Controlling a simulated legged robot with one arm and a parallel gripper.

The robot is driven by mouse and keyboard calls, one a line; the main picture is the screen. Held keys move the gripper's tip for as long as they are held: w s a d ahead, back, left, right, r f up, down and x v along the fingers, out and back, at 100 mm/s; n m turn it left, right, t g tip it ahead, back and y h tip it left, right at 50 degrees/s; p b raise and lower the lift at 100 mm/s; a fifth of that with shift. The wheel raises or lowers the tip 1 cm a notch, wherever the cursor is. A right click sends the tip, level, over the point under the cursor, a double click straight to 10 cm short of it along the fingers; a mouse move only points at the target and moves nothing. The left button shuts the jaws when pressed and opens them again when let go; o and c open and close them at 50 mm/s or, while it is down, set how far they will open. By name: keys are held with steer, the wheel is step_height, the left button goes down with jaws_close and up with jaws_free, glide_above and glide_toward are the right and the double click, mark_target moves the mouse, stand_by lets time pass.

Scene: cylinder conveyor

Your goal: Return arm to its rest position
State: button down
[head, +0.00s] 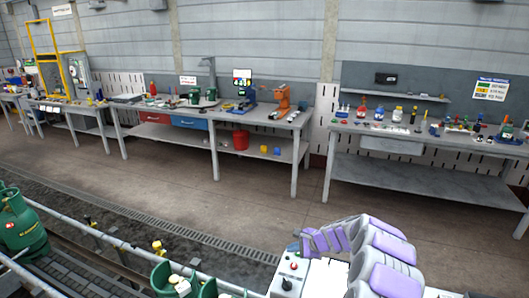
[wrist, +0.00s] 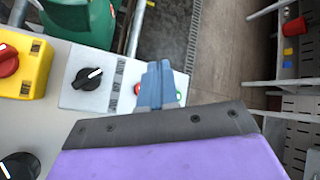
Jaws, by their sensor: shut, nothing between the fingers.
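My arm, purple and grey, is folded at the bottom right of the head view. My gripper (wrist: 158,72) shows in the wrist view as two blue-grey fingers pressed together, with nothing between them. In that view the fingers overlap a light grey control panel (wrist: 90,85). A red button and a green one show on either side of the fingers. Whether the fingers touch the panel I cannot tell. The panel also shows in the head view (head: 283,268), just left of my arm. The fingertips cannot be made out clearly in the head view.
A yellow box with a red knob (wrist: 8,60) and a black knob (wrist: 88,77) are left of my gripper. A green gas cylinder (head: 22,228) stands on the conveyor at left. A rail (head: 110,240) runs alongside. Workbenches (head: 420,145) line the wall; open floor (head: 215,205) lies between.

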steer(key=s+a+r+n+g+y, duration=0.1)
steer(key=s+a+r+n+g, duration=0.1)
steer(key=s+a+r+n, duration=0.5)
steer(key=s+a+r+n+g+h, duration=0.1)
steer(key=s+a+r+n, duration=0.1)
steer(key=s+r, duration=0.45)
steer(key=s+a+r+n+g, duration=0.1)
steer(key=s+a+r+g, duration=0.2)
steer(key=s, duration=0.7)
steer(key=s+d+r+n+h, duration=0.1)
steer(key=s+d, duration=0.3)
steer(key=s, duration=0.6)
steer(key=s+d+n+g+h, duration=0.1)
steer(key=s+d+n+h, duration=0.2)
steer(key=s, duration=0.8)
steer(key=s+d+r+n+h, duration=0.1)
steer(key=s+d+n+h, duration=0.1)
steer(key=s+d, duration=0.4)
steer(key=s+h, duration=0.1)
steer(key=s, duration=0.4)
steer(key=shift+r, duration=0.3)
steer(key=shift+a, duration=0.1)
